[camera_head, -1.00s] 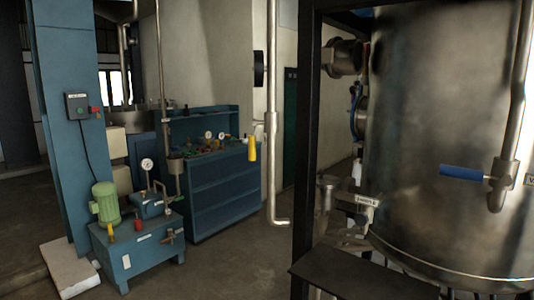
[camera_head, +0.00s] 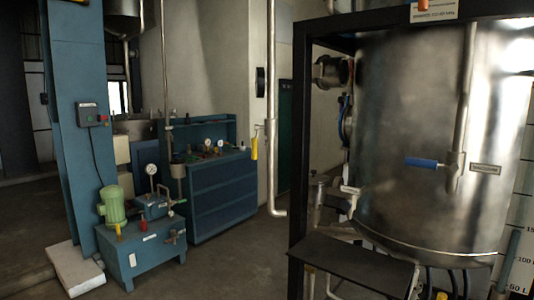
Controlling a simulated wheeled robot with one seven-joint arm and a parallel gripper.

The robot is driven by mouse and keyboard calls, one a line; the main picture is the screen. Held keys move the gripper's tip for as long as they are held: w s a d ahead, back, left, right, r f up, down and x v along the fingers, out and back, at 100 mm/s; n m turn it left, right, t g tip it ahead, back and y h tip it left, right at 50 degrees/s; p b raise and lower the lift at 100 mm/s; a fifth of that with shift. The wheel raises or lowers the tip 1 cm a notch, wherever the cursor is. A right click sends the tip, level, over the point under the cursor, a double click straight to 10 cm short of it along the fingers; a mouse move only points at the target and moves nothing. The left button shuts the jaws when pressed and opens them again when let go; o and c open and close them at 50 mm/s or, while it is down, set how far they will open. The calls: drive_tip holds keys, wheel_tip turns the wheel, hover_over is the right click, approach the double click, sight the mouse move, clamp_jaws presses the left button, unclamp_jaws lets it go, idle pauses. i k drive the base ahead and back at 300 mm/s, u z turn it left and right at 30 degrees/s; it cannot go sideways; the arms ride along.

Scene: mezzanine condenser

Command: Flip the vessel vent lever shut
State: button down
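A large steel vessel (camera_head: 420,120) stands at the right inside a black frame. A blue lever (camera_head: 422,162) sticks out level to the left from a valve on a thin vertical pipe (camera_head: 465,95) in front of the vessel. A small label plate (camera_head: 486,169) is just right of that valve; its text is too small to read, so I cannot confirm that this is the vent lever. My gripper is not in view.
A black shelf (camera_head: 350,262) juts out below the vessel. A second pipe (camera_head: 271,130) with a hanging yellow lever (camera_head: 254,147) stands left of the frame. A blue pump unit (camera_head: 140,250) and blue cabinet (camera_head: 215,195) are farther left. Open floor lies between.

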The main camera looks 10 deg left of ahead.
sight(255, 140)
drive_tip(key=u, duration=0.3)
drive_tip(key=i, duration=1.1)
drive_tip(key=z, duration=0.05)
